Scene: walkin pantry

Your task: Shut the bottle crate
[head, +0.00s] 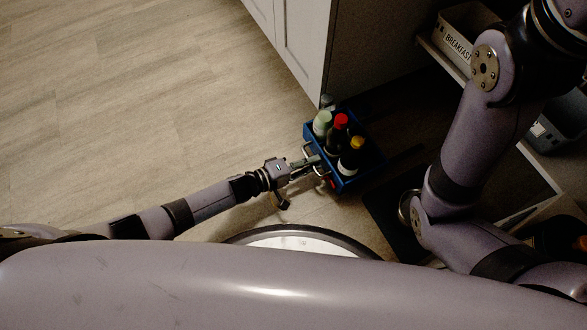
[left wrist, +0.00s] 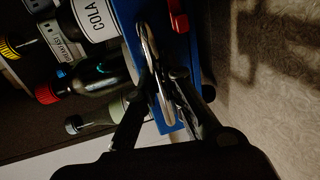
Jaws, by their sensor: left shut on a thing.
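The blue bottle crate (head: 352,183) stands low beside the end of a white cabinet. It holds several bottles, among them one with a red cap (head: 341,121), one with a yellow cap (head: 357,143) and a pale green one (head: 322,118). My left gripper (head: 309,163) is at the crate's near left face, shut on its metal handle. The left wrist view shows the curved handle (left wrist: 148,50) between the fingers, against the blue crate wall (left wrist: 128,18). A small red part (left wrist: 178,15) sits on that wall. My right gripper is not in view.
The white cabinet (head: 303,45) rises behind the crate. Shelves at right hold a white bin marked BREAKFAST (head: 458,45) and a grey-blue bin (head: 552,135). A round pale object (head: 300,241) lies near my base. Wood floor at left is clear.

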